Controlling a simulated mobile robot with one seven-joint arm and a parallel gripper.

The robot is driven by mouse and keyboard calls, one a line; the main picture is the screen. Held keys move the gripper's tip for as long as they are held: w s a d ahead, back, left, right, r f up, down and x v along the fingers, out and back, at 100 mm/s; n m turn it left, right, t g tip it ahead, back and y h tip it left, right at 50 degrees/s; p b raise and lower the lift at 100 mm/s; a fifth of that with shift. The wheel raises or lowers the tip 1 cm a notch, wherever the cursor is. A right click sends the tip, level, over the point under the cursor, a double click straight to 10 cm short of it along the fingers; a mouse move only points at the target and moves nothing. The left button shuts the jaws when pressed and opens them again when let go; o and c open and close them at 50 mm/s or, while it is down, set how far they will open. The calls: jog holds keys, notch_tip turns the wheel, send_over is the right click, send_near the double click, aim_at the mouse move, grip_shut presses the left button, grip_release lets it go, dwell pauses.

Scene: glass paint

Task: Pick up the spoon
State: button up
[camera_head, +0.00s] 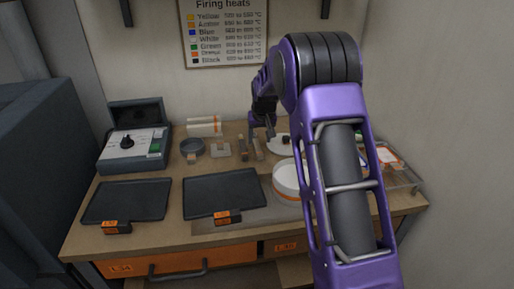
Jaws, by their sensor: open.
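I cannot make out the spoon for certain; it may be too small to tell or hidden behind my arm. My gripper (262,131) is at the end of my purple arm, over the back middle of the workbench (150,232). Its fingers are small and dark, pointing down, apart and empty as far as I can see. Below it are small upright brownish pieces (257,149) and a pale dish (277,147) with something dark on it. I cannot tell whether the fingers touch any of these. My arm hides the right middle of the bench.
Two dark trays (126,201) (221,193) with orange-labelled blocks lie in front. A round white container (287,179) stands beside my arm. A control box (133,148), a grey round dish (191,147) and white rolls (204,126) are at back left. A clear tray (401,180) sits right.

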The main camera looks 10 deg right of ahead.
aim_at(258, 147)
jog(key=x, duration=0.5)
jog(key=shift+w+a, duration=0.1)
jog(key=shift+w, duration=0.05)
grip_shut()
jog(key=shift+r, duration=0.1)
